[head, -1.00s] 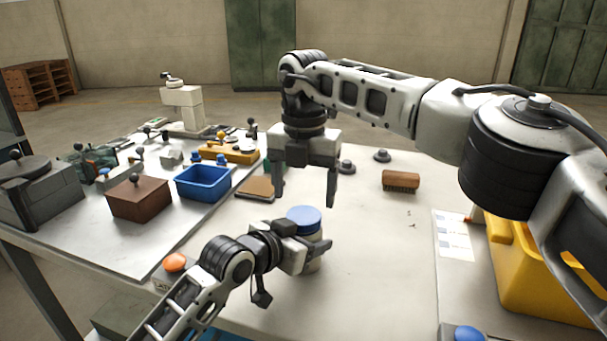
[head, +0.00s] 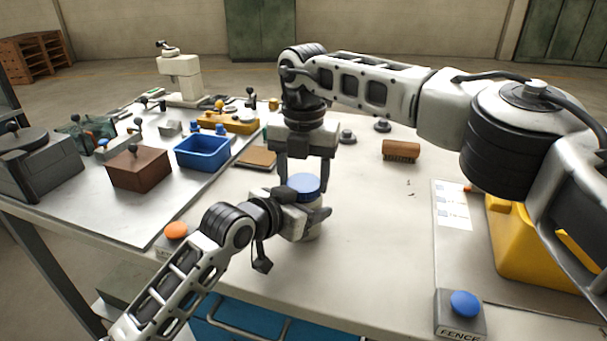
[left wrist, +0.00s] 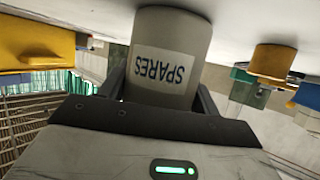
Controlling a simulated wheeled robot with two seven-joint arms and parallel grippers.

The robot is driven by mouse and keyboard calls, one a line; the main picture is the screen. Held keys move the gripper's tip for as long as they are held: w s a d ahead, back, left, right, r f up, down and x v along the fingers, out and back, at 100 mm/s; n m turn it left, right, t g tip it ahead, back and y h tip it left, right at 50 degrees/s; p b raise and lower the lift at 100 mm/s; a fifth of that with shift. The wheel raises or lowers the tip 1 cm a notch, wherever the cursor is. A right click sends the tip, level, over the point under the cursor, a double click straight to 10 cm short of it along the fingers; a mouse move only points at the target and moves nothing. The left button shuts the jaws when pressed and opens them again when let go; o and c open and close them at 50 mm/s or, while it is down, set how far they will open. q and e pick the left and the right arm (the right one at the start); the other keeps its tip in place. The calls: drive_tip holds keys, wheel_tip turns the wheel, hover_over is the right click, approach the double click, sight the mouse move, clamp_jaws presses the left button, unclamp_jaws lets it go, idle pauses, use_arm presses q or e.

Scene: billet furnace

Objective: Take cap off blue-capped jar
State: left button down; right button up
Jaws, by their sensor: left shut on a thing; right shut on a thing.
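The blue-capped jar (head: 315,234) stands upright on the table, mostly hidden in the head view by my left gripper (head: 308,216). In the left wrist view the jar (left wrist: 172,32) is a pale cylinder with an upside-down "SPARES" label, and a finger lies on either side of it. My left gripper is shut on the jar body. The blue cap (head: 303,184) sits on the jar's top. My right gripper (head: 305,176) points straight down from above, its fingers on opposite sides of the cap, shut on it.
A blue bin (head: 203,152), a brown box (head: 138,168) and an orange button (head: 175,231) lie to the left. A brush (head: 401,150), a yellow container (head: 530,255) and a blue button marked FENCE (head: 465,303) are at the right. The tabletop right of the jar is clear.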

drive_tip(key=shift+n, duration=1.2)
drive_tip(key=o, duration=1.1)
drive_tip(key=shift+r, duration=2.4)
drive_tip(key=shift+c, duration=0.5)
wheel_tip(320, 180, up, 3)
drive_tip(key=m, duration=0.2)
drive_tip(key=shift+m, duration=0.4)
drive_tip(key=shift+f, duration=0.1)
wheel_tip(320, 180, down, 8)
drive_tip(key=shift+r, duration=0.15)
